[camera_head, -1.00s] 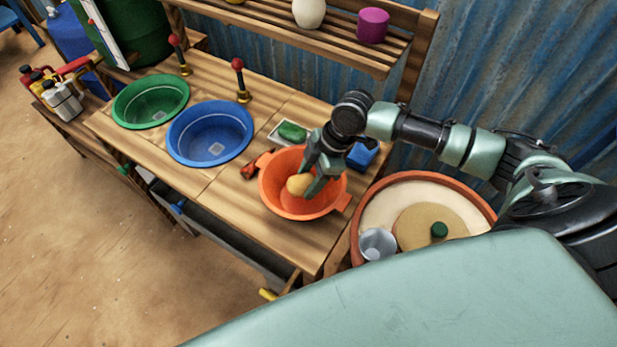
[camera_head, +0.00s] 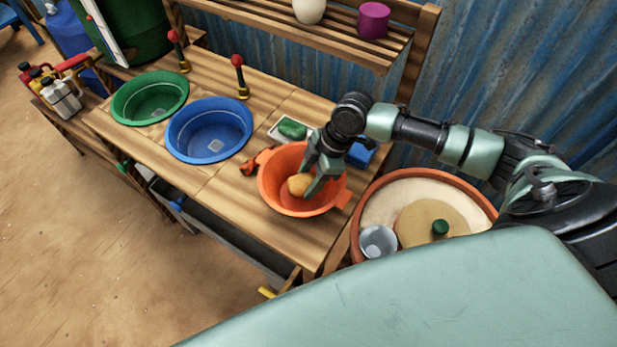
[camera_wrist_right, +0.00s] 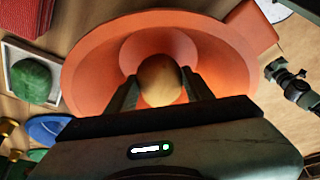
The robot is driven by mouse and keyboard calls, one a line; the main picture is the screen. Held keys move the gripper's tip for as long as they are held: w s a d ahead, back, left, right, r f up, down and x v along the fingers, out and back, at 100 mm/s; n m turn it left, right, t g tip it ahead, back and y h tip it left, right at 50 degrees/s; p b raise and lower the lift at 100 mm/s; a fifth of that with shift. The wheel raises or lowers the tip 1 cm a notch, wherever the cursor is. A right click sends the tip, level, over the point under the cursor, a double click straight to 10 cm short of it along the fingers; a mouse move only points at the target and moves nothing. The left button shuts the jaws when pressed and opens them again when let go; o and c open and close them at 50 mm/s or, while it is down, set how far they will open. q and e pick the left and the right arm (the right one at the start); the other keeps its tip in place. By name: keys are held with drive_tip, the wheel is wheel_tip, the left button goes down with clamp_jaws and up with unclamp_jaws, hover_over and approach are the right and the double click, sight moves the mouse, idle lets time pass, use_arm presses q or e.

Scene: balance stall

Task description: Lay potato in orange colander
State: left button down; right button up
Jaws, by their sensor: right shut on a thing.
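The orange colander (camera_head: 275,190) stands on the wooden bench, right of the blue basin; it fills much of the right wrist view (camera_wrist_right: 90,75). The yellow-brown potato (camera_head: 298,185) is between the fingers of my right gripper (camera_head: 307,184), within the colander's rim. In the right wrist view the potato (camera_wrist_right: 160,80) sits between the two dark fingers, which are shut on it. Whether the potato touches the colander's bottom I cannot tell. My left gripper is not in view.
A blue basin (camera_head: 209,131) and a green basin (camera_head: 150,98) sit to the left. A small tray with a green object (camera_head: 292,129) and a blue block (camera_head: 361,155) lie behind the colander. A wide round tub (camera_head: 482,190) stands at the right.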

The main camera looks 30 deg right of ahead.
drive_tip(key=shift+f, duration=0.3)
idle(0.5)
drive_tip(key=o, duration=1.5)
drive_tip(key=shift+o, duration=0.2)
